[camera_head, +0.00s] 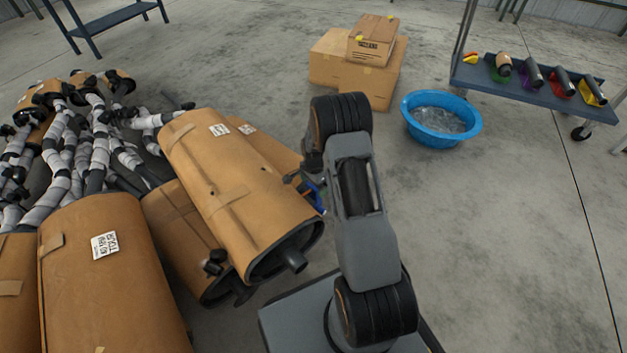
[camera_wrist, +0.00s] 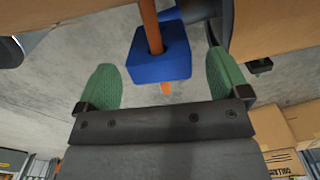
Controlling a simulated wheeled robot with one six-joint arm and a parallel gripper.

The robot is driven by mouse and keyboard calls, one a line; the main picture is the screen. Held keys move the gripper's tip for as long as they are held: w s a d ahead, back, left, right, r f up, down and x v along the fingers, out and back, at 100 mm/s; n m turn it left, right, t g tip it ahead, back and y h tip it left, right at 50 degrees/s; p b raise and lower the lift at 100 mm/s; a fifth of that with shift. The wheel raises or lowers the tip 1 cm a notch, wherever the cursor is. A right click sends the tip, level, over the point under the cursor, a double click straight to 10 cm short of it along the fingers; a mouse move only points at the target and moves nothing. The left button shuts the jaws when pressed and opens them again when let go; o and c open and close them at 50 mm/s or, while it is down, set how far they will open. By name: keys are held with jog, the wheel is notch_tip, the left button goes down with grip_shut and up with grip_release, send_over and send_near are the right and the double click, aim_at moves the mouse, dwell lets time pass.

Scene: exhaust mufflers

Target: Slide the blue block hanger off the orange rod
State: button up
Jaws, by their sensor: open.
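The blue block hanger (camera_wrist: 158,60) is in the upper middle of the wrist view. The orange rod (camera_wrist: 150,26) passes through it, and a short orange end (camera_wrist: 166,88) shows below the block. My gripper (camera_wrist: 160,80) is open, with one green finger on each side of the block. Clear gaps show between the fingers and the block; I see no contact. In the head view only a small blue part of the hanger (camera_head: 315,187) shows beside my arm at the right side of the mufflers. The rod and my fingers are mostly hidden there.
Brown-wrapped mufflers (camera_head: 230,190) are stacked close to the left of my arm. Cardboard boxes (camera_head: 345,70) and a blue tub (camera_head: 440,118) stand behind on the floor. A cart (camera_head: 520,88) with several coloured items is at the right. The floor at lower right is clear.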

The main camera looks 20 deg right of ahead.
jog(key=shift+f, duration=0.35)
jog(key=shift+c, duration=0.3)
jog(key=c, duration=1)
jog(key=shift+o, duration=0.2)
jog(key=shift+r, duration=0.15)
jog(key=shift+d, duration=0.15)
jog(key=w+d+b, duration=0.1)
jog(key=w+d, duration=0.1)
jog(key=d, duration=0.6)
jog(key=shift+w+d+b, duration=0.15)
jog(key=shift+d+b, duration=0.05)
jog(key=shift+b, duration=0.15)
dwell(0.5)
dwell(0.6)
